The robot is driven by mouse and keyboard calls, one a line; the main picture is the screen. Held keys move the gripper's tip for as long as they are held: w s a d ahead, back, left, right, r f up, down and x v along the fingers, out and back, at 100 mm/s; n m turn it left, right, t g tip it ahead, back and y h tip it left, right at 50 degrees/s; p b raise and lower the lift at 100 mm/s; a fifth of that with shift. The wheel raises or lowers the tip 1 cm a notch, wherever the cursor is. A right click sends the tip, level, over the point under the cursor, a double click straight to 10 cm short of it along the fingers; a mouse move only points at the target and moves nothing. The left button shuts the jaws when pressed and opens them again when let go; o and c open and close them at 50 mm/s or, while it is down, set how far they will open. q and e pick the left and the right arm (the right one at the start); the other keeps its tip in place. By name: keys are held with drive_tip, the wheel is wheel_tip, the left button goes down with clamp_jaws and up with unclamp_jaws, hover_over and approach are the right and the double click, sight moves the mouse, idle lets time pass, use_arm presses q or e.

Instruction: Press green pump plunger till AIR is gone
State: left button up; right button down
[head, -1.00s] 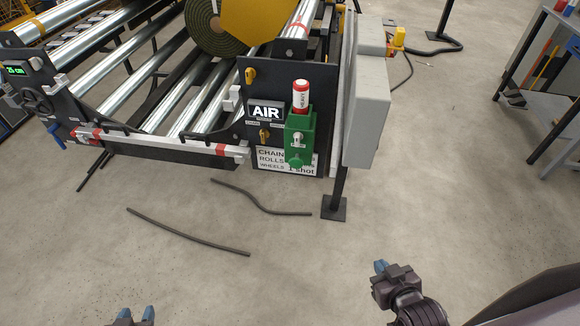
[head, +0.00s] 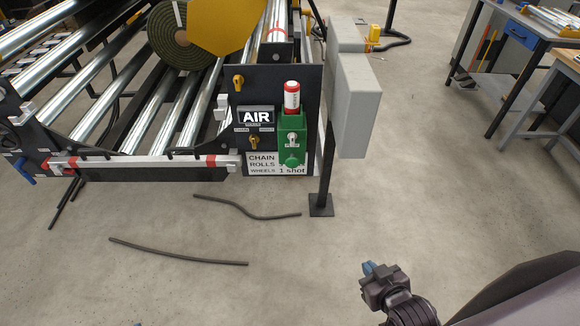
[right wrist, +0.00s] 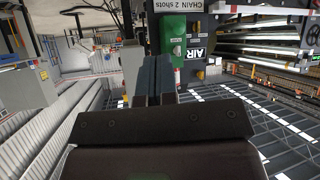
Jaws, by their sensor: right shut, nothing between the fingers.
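The green pump (head: 292,135) is on the dark panel at the machine's front right corner. A red and white cartridge (head: 291,97) stands on top of it, and a round green knob (head: 291,161), which looks like the plunger, is at its lower front. The display (head: 256,117) to its left reads AIR. My right gripper (head: 368,267) is shut and empty, in front of the machine, low and right of the pump and apart from it. In the right wrist view its fingers (right wrist: 152,80) are together, with the green pump (right wrist: 174,40) beyond them. My left gripper is out of view.
A grey box (head: 350,100) on a dark post stands right of the panel. Two dark rods or hoses (head: 178,252) lie on the floor in front. Workbenches (head: 525,30) are at the far right. The concrete floor between is mostly clear.

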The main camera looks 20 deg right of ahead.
use_arm(q)
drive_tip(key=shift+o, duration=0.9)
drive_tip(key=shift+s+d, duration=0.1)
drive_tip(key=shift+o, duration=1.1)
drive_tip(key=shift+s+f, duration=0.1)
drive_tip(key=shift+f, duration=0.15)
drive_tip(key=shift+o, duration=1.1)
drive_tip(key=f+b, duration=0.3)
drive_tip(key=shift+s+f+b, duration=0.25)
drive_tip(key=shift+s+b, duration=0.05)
drive_tip(key=shift+b, duration=0.1)
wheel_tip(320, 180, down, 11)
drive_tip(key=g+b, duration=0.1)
drive_tip(key=b, duration=1)
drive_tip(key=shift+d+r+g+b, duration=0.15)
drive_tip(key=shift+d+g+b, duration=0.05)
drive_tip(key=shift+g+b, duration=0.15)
use_arm(e)
drive_tip(key=w+a+f+m+t+y, duration=0.1)
drive_tip(key=w+a+f+m+y, duration=0.1)
drive_tip(key=w+m, duration=0.5)
drive_tip(key=w+a+f+m+t+y, duration=0.1)
drive_tip(key=w+a+m+y, duration=0.3)
drive_tip(key=w, duration=1)
drive_tip(key=w+a+f+m+t+y, duration=0.1)
drive_tip(key=w+a+f+m+y, duration=0.1)
drive_tip(key=w+m, duration=0.8)
drive_tip(key=shift+w+a+f+y, duration=0.4)
drive_tip(key=shift+a+f, duration=0.05)
drive_tip(key=shift+f, duration=0.25)
